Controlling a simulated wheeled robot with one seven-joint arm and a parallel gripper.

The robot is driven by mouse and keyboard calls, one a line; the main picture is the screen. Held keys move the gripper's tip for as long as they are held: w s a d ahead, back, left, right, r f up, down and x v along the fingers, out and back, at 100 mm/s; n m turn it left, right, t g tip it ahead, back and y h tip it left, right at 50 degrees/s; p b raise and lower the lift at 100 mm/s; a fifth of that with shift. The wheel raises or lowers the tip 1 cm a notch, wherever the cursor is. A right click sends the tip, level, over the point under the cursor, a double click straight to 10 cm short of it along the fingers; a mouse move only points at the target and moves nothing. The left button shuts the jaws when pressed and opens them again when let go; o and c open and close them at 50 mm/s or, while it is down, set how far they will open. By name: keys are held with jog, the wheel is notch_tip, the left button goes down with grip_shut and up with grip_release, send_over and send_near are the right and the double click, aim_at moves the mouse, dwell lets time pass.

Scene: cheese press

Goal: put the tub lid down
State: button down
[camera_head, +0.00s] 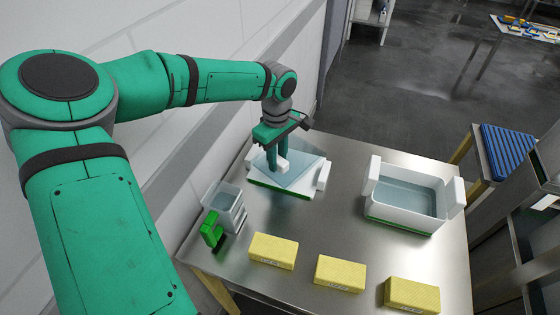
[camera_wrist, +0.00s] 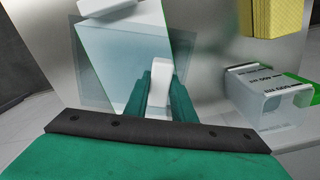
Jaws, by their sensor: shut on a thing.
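The tub lid (camera_head: 301,178) is a see-through bluish panel with a white handle. My gripper (camera_head: 278,168) is shut on the handle, pointing down. In the wrist view the white handle (camera_wrist: 159,84) stands between my green fingers (camera_wrist: 160,100), with the lid panel (camera_wrist: 118,62) beyond. The lid is over a low white holder (camera_head: 322,176) with a green edge and raised white ends, at the table's back left. It looks turned relative to the holder; I cannot tell whether they touch. The white tub (camera_head: 400,217), with a bluish inside and white end grips, stands open to the right.
A clear measuring jug (camera_head: 226,203) with a green handle (camera_head: 211,231) stands just left of the holder. Three yellow blocks (camera_head: 272,251) (camera_head: 340,273) (camera_head: 412,295) line the table's front. Bare steel table (camera_head: 335,225) lies between holder and tub. A wall runs along the left.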

jog(key=shift+w+a+f, duration=0.15)
jog(key=shift+w+f, duration=0.1)
jog(key=shift+f, duration=0.15)
jog(key=f, duration=0.3)
jog(key=shift+w+a+f, duration=0.1)
jog(key=shift+w+a, duration=0.05)
jog(key=shift+w, duration=0.25)
jog(key=shift+s+d+f, duration=0.25)
jog(key=shift+s, duration=0.1)
jog(key=c, duration=1.5)
grip_release()
jog(key=shift+s+f, duration=0.1)
jog(key=shift+a, duration=0.1)
